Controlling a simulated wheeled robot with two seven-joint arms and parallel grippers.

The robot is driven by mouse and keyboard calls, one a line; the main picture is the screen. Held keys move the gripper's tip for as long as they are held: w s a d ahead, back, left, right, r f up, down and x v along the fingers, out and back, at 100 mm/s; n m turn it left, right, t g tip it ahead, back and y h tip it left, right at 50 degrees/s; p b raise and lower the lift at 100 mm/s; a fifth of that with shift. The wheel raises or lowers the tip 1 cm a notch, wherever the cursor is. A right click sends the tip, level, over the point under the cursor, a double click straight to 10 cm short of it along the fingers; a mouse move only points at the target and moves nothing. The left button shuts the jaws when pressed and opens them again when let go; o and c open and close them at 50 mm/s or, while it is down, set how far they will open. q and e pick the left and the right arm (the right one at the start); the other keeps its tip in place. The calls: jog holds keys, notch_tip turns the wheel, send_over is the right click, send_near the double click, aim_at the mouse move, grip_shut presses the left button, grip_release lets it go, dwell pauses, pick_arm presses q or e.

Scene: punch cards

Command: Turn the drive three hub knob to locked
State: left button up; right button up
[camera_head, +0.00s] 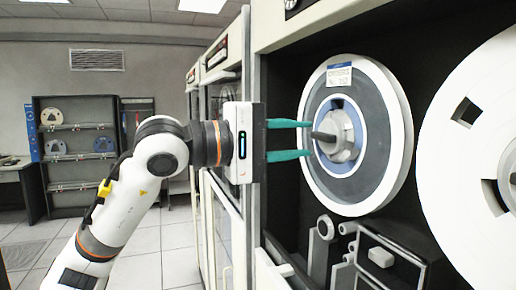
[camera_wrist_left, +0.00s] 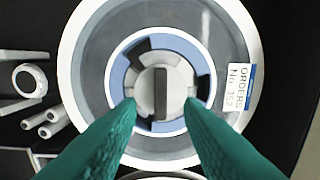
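The hub knob (camera_head: 338,136) sits at the centre of a tape reel (camera_head: 385,100) with a blue inner ring and a label reading "ORDERS". In the left wrist view the knob (camera_wrist_left: 161,92) is a pale disc with a dark straight bar across it, standing nearly upright in the picture. My left gripper (camera_head: 308,139) is open, with its two teal fingers pointing at the knob. In the wrist view its fingertips (camera_wrist_left: 160,107) lie on either side of the bar, apart from it. Whether they touch the hub is unclear. My right gripper is not in view.
A second, white reel (camera_head: 450,160) is at the right. Below the first reel are rollers (camera_head: 325,228) and a small block mechanism (camera_head: 382,257). Other cabinets (camera_head: 222,100) stand behind my arm. A shelf rack with reels (camera_head: 75,140) is at the far left, beyond open floor (camera_head: 140,270).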

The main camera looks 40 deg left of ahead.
pick_arm(q)
jog(key=b+v, duration=0.3)
jog(key=v, duration=0.5)
jog(key=shift+s+a, duration=0.2)
jog(key=shift+s, duration=0.1)
